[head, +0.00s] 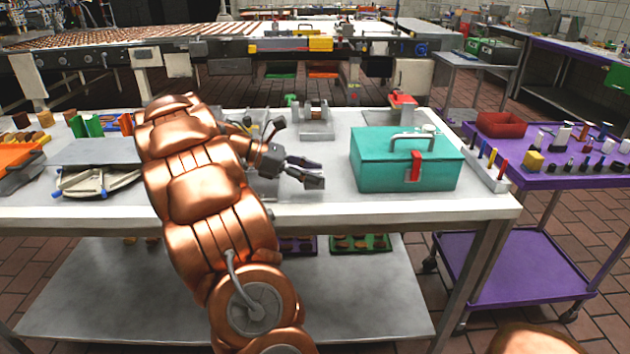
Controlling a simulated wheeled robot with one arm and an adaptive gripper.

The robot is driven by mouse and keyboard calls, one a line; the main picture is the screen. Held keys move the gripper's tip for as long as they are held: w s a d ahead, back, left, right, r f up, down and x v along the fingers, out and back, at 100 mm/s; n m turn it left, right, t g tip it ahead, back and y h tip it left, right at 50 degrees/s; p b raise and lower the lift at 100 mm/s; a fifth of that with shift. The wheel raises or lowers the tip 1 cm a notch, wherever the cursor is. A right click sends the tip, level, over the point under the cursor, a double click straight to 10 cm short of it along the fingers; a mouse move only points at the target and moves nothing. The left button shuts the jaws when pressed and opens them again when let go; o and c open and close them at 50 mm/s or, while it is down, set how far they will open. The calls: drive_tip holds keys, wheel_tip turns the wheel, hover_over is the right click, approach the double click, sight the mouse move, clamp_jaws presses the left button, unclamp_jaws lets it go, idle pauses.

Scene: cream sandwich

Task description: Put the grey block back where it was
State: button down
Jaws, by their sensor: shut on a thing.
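My gripper (307,172) is above the steel worktable (350,208), just left of the teal toolbox. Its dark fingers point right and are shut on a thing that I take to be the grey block. The block blends with the dark fingers and is too small to make out clearly. My copper arm covers part of the table to the left. A grey fixture with upright sides (315,122) stands behind my gripper near the table's back edge.
The teal toolbox (372,172) stands close to the right of my gripper. A red-topped grey device (403,105) is behind it. A narrow rack of coloured pieces (487,165) is at the right edge. Bare tabletop shows before my gripper.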

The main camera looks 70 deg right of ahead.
drive_tip(key=shift+s+d+f, duration=0.1)
drive_tip(key=shift+d, duration=1)
drive_tip(key=shift+a+f, duration=0.1)
drive_tip(key=shift+f, duration=1.6)
drive_tip(key=c, duration=0.7)
unclamp_jaws()
drive_tip(key=shift+f, duration=0.15)
drive_tip(key=shift+o, duration=0.2)
drive_tip(key=v, duration=1.2)
